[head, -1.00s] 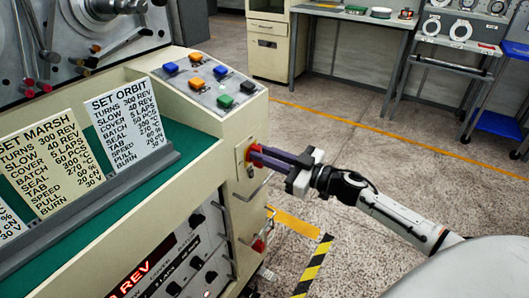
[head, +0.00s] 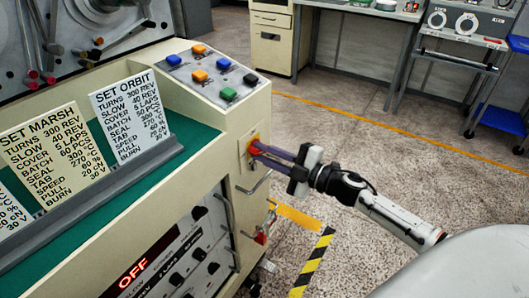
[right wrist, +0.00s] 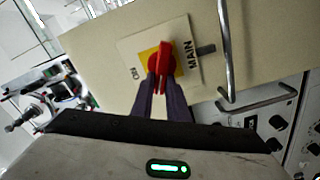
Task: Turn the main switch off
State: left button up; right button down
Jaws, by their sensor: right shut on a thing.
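The main switch is a red handle on a yellow plate on the end face of the cream machine; it shows in the head view (head: 251,142) and large in the right wrist view (right wrist: 162,60). The labels ON and MAIN are readable beside it in the right wrist view. My right gripper (head: 256,148) is shut on the red handle, with its two dark fingers (right wrist: 159,88) on either side of it. The machine's red display (head: 133,271) reads OFF. My left gripper is not in view.
A metal bar handle (head: 254,186) sticks out just below the switch. Push buttons (head: 213,70) sit on the panel above. Instruction cards (head: 131,120) stand on the green top. Open floor lies to the right, with a grey bench (head: 362,12) farther back.

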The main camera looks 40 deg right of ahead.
jog(key=n, duration=0.2)
jog(key=shift+a+f+n+b, duration=0.1)
jog(key=shift+f+n+b, duration=0.2)
jog(key=shift+b, duration=0.1)
jog(key=shift+f+n+b, duration=0.15)
jog(key=shift+n+b, duration=0.2)
jog(key=shift+n, duration=0.75)
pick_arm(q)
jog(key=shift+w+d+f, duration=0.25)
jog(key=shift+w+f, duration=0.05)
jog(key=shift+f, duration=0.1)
pick_arm(e)
jog(key=shift+n, duration=0.5)
jog(key=c, duration=1.7)
grip_release()
jog(key=shift+s, duration=0.1)
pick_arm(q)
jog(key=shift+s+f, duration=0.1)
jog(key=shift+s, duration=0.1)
